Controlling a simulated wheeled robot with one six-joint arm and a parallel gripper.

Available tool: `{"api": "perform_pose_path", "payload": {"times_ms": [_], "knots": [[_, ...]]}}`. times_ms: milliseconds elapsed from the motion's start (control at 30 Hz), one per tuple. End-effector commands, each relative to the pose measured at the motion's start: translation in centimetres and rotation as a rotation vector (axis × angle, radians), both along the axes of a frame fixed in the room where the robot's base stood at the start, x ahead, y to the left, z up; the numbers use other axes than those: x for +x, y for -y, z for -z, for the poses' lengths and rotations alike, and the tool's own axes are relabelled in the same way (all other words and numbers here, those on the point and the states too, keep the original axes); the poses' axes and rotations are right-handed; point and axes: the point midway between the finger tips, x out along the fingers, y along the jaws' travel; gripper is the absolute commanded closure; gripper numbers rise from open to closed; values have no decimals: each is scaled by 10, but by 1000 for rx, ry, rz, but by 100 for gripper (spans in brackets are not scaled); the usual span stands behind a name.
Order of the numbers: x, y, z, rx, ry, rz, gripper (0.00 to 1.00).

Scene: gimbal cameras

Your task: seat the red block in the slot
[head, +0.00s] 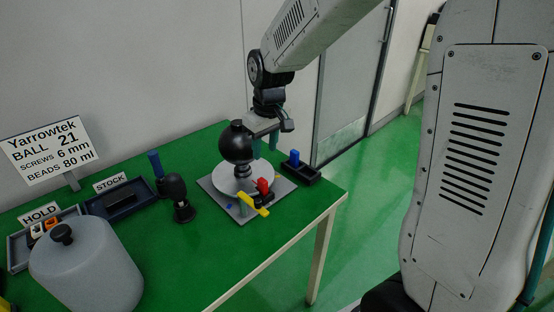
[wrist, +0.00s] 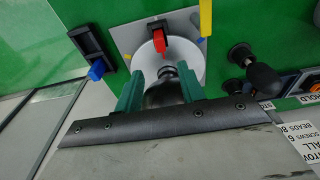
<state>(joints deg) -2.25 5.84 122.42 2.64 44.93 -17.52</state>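The red block (head: 263,186) stands at the front right edge of a round white disc (head: 258,176), against a small black holder; they also show in the wrist view as the red block (wrist: 160,46) and the disc (wrist: 190,62). I cannot tell how far it sits in any slot. A large black ball (head: 236,146) rises above the disc. My gripper (head: 265,144) hangs behind and right of the ball, above the table. In the wrist view its green fingers (wrist: 161,92) are wide apart, with the dark ball showing beyond them; I see no block between them.
A yellow lever (head: 253,204) lies in front of the disc on a grey plate (head: 217,194). A black tray (head: 309,176) with a blue block (head: 294,157) stands right. A black knobbed tool (head: 177,190), labelled trays and a grey canister (head: 85,270) stand left.

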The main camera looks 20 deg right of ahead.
Motion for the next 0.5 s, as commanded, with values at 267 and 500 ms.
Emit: {"api": "perform_pose_path", "payload": {"times_ms": [267,500], "knots": [[-27,4,-25,1,4,28,61],[-127,14,-79,2,5,134,61]]}}
